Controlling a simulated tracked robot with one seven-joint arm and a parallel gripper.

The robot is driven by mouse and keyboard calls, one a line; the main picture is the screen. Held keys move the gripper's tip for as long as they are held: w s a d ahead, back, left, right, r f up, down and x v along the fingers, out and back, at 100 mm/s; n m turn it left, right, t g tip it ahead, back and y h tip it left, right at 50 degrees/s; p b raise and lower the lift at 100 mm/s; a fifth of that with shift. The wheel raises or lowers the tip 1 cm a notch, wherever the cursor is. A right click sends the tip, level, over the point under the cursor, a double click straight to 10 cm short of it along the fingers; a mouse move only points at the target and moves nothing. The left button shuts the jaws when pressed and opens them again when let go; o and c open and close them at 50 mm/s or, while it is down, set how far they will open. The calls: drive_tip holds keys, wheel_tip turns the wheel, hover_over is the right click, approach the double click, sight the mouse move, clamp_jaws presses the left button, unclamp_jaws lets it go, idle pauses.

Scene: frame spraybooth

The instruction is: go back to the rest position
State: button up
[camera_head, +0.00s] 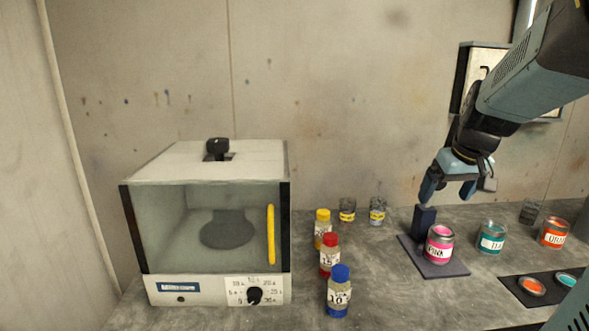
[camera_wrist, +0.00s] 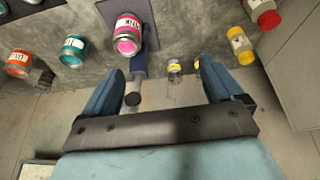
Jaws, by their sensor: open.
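My gripper (camera_head: 450,190) hangs in the air above the back of the worktop on the right, fingers pointing down. In the wrist view its two blue fingers (camera_wrist: 170,90) are spread wide with nothing held between them. Below it, the pink paint can (camera_head: 439,244) stands on a dark mat (camera_head: 447,269) in front of a dark blue post (camera_head: 424,221). The pink can also shows in the wrist view (camera_wrist: 128,38), apart from the fingers. No rest position is marked in either view.
A glass-fronted oven (camera_head: 206,290) stands left. Yellow (camera_head: 322,228), red (camera_head: 329,256) and blue-capped (camera_head: 339,292) bottles stand centre. Teal (camera_head: 491,238) and orange (camera_head: 552,233) cans stand right, behind a dark mat (camera_head: 510,286) with lids. A wall box (camera_head: 462,78) is behind my arm.

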drive_tip(key=s+a+t, duration=0.1)
drive_tip(key=s+a, duration=0.9)
drive_tip(key=s, duration=0.4)
drive_tip(key=shift+s+r+m, duration=0.2)
drive_tip(key=shift+r+m, duration=0.1)
drive_tip(key=shift+r, duration=0.05)
